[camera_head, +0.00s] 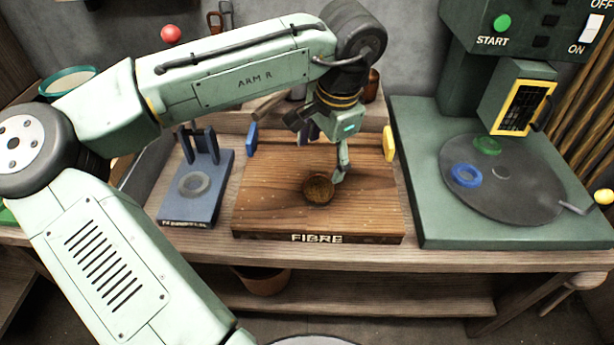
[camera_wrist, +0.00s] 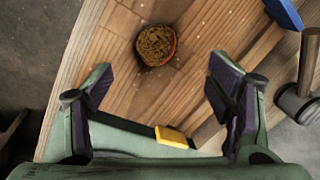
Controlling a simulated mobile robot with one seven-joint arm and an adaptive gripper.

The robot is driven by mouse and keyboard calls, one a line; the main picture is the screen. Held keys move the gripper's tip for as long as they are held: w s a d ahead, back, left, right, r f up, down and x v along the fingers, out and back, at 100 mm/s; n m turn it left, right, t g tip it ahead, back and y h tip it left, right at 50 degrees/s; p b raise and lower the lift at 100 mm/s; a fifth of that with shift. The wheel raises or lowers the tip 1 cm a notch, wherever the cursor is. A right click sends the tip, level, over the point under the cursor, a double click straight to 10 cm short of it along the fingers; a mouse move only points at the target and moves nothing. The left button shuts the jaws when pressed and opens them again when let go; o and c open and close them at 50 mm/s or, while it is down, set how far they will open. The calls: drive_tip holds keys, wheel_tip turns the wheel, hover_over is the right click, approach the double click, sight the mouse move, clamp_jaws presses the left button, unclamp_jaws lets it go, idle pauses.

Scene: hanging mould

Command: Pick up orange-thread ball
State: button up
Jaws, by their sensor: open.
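The orange-thread ball (camera_head: 318,189) is a brown, fibrous ball on the wooden board marked FIBRE (camera_head: 260,208). In the wrist view the ball (camera_wrist: 155,45) shows an orange strand along its right side, and it lies beyond the fingertips, near the top. My gripper (camera_head: 340,172) is above the board, just to the right of the ball in the head view. In the wrist view my gripper (camera_wrist: 158,82) has its two fingers wide apart with nothing between them. I cannot tell from the head view whether a finger touches the ball.
A blue block (camera_head: 252,139) and a yellow block (camera_head: 389,143) stand at the board's sides. A blue-grey stand (camera_head: 176,208) with a ring is left of the board. A green machine (camera_head: 420,190) with a dark round plate (camera_head: 520,190) is right. The board's front is clear.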

sight(319, 182)
drive_tip(key=f, duration=0.3)
drive_tip(key=w+f+p, duration=0.1)
drive_tip(key=f, duration=0.6)
drive_tip(key=shift+w+a+f, duration=0.2)
drive_tip(key=shift+w+a, duration=0.05)
drive_tip(key=shift+a, duration=0.05)
drive_tip(key=shift+c, duration=0.6)
drive_tip(key=c, duration=1.2)
drive_tip(key=shift+r, duration=0.1)
